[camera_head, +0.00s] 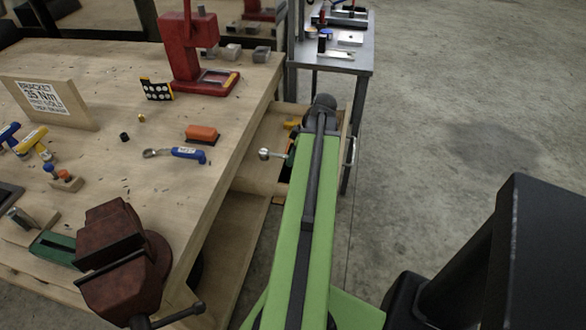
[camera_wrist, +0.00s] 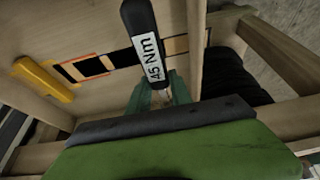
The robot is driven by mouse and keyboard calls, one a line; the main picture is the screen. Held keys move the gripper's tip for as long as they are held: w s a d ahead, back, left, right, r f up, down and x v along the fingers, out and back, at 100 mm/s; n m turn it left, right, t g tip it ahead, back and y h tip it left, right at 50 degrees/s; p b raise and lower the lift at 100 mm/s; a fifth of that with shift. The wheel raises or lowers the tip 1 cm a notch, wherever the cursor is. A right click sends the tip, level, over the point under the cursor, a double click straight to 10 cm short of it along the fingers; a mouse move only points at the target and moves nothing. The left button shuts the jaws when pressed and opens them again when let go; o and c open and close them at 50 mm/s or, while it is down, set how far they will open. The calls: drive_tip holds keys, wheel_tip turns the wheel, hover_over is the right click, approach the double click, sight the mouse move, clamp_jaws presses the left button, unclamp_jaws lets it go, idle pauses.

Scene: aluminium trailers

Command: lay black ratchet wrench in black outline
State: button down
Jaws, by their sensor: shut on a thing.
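The black ratchet wrench (camera_wrist: 142,40) is in my gripper (camera_wrist: 158,95); its black handle with a white "45 Nm" label points up the wrist view, over the open drawer. Its silver head (camera_head: 264,154) sticks out left of my arm in the head view. My green jaws are shut on the wrench and are mostly hidden by my arm in the head view. The wrench appears held above the floor, at an angle to the outline.
The drawer (camera_head: 262,140) is pulled out from the wooden bench (camera_head: 110,80); its walls stand close around my gripper. A yellow-handled tool (camera_wrist: 42,80) lies in the drawer. A blue-handled wrench (camera_head: 187,154), an orange block (camera_head: 202,133) and a red vise (camera_head: 120,265) are on the bench.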

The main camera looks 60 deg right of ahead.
drive_tip(key=shift+a, duration=0.1)
idle(0.3)
drive_tip(key=f+b, duration=0.2)
drive_tip(key=f, duration=0.1)
drive_tip(key=shift+w+b, duration=0.2)
drive_tip(key=shift+b, duration=0.15)
drive_tip(key=b+x, duration=0.6)
drive_tip(key=shift+f, duration=0.3)
drive_tip(key=c, duration=1.1)
unclamp_jaws()
